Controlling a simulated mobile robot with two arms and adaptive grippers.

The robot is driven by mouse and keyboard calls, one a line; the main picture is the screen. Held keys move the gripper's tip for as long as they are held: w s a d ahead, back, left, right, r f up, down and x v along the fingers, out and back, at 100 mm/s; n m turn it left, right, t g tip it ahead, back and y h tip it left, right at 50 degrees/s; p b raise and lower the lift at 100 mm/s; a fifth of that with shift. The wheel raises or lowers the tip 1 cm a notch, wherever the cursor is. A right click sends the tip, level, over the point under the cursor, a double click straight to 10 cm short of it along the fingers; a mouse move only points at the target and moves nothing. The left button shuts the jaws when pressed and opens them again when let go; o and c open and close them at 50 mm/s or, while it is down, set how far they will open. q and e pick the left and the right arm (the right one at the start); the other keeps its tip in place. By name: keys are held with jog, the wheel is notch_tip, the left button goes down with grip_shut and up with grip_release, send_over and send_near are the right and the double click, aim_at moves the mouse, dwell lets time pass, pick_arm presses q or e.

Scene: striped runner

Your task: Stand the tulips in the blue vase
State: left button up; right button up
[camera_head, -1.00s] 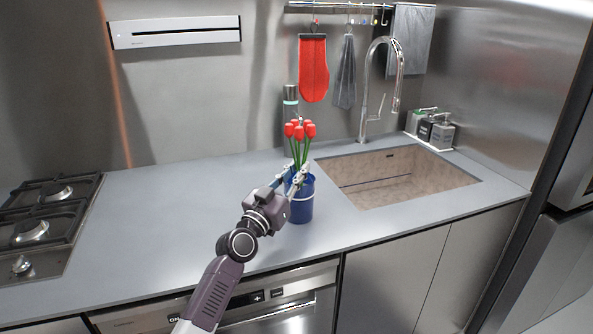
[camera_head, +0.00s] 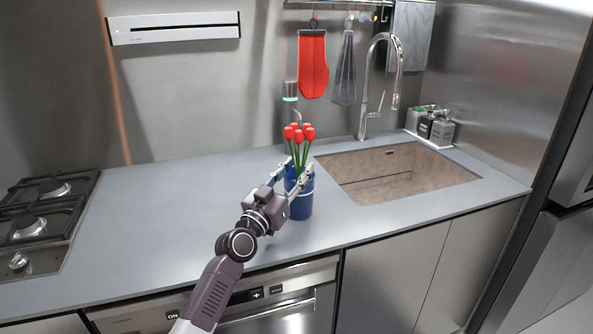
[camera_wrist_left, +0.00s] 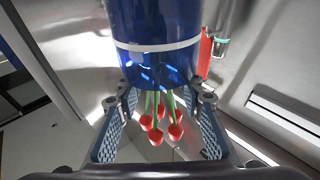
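The blue vase (camera_head: 300,208), with a pale band near its rim, stands upright on the counter left of the sink. The red tulips (camera_head: 299,134) stand in it, green stems down inside the mouth and heads above the rim. My left gripper (camera_head: 298,165) is at the vase's mouth with its fingers spread on either side of the stems. In the left wrist view, the vase (camera_wrist_left: 155,22) fills the top, and the tulips (camera_wrist_left: 160,122) show between the open fingers, apart from both pads. The stem ends are hidden inside the vase. My right gripper is not in view.
The sink (camera_head: 395,175) with a tall faucet (camera_head: 365,100) lies to the right. Soap bottles (camera_head: 432,127) stand in the back right corner. A gas hob (camera_head: 45,220) is at the left. The counter between hob and vase is clear.

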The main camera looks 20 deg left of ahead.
pick_arm(q)
jog(key=shift+s+f, duration=0.1)
jog(key=shift+s+a+f, duration=0.1)
jog(key=shift+s, duration=0.25)
jog(key=v, duration=0.6)
jog(key=shift+s, duration=0.25)
